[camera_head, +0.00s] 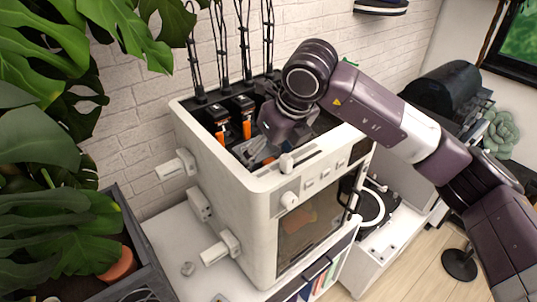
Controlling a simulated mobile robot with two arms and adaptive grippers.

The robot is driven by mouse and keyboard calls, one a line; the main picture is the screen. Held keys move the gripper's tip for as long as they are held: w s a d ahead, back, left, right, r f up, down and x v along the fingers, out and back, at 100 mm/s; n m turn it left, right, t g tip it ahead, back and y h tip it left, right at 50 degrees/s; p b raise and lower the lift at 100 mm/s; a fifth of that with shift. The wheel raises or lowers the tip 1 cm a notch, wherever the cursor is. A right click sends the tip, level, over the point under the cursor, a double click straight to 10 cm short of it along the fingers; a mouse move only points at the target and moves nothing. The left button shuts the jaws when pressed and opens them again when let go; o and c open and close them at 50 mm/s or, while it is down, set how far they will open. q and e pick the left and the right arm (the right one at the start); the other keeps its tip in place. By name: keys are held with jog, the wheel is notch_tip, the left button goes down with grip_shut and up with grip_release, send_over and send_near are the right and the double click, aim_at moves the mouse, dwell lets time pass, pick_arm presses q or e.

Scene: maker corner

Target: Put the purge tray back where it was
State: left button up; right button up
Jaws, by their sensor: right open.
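A white box-shaped machine (225,165), which looks like a 3D printer, stands on a white cabinet. My right arm comes in from the right, and my right gripper (259,152) points down into the open top, in front of those units. Its fingers are open, small and partly lost against the dark inside. I cannot make out the purge tray for sure; the gripper and the machine's rim hide part of the inside. My left gripper is not in view.
Large-leaved plants and a dark planter (135,240) fill the left. Thin black tubes rise behind the machine near the brick wall. White spool-like parts (177,166) stick out of its left side. A lower white cabinet (385,240) with a ring-shaped item stands at right.

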jog(key=shift+r, duration=0.15)
jog(key=shift+s+r, duration=0.1)
jog(key=shift+r, duration=0.15)
jog(key=b+v, duration=0.4)
jog(key=v, duration=0.6)
jog(key=shift+s+d+r, duration=0.15)
jog(key=shift+r, duration=0.15)
jog(key=shift+s+d+r, duration=0.1)
jog(key=shift+s+r, duration=0.05)
jog(key=shift+r, duration=0.2)
